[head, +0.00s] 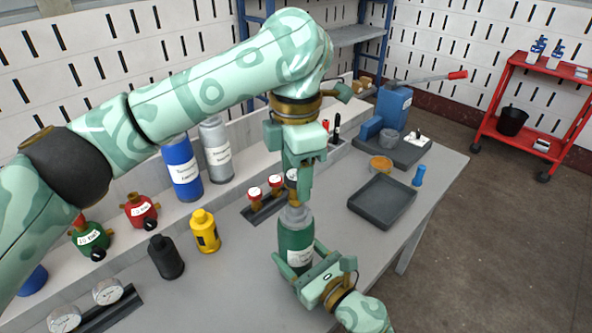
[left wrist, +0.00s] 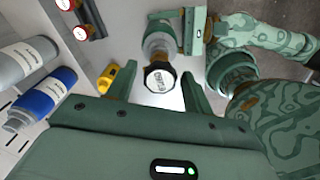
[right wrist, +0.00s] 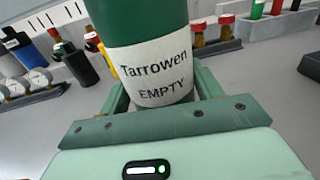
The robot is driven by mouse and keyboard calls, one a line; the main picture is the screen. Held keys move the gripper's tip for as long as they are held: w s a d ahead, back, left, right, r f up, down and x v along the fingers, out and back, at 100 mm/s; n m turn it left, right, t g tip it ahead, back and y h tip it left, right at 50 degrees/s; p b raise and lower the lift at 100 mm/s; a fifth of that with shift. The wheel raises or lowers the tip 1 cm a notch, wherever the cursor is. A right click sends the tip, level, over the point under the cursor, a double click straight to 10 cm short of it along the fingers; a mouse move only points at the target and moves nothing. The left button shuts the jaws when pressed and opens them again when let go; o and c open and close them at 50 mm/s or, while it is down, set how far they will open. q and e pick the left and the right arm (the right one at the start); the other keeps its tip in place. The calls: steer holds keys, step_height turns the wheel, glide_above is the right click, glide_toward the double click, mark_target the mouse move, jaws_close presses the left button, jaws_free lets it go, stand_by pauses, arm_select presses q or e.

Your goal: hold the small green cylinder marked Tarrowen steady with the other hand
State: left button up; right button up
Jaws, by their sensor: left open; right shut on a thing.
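The small green cylinder (head: 295,238) stands upright near the front of the bench, with a grey neck and a dark valve knob on top. In the right wrist view the cylinder (right wrist: 135,22) shows a white label reading "Tarrowen EMPTY". My right gripper (head: 296,267) is shut on its lower body, one finger on each side. My left gripper (head: 299,186) is above, pointing down and open. In the left wrist view the valve knob (left wrist: 160,79) lies between its spread fingertips, with gaps on both sides. The left fingers partly hide the knob in the head view.
A dark tray (head: 383,202) lies to the right, with a blue piece (head: 419,175) beside it. Blue (head: 182,168) and grey (head: 216,150) cylinders stand behind. A yellow bottle (head: 205,231), a black bottle (head: 166,257) and a gauge rack (head: 110,308) are on the left.

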arm_select(q)
steer(key=m, duration=0.6)
steer(key=shift+f, duration=1.3)
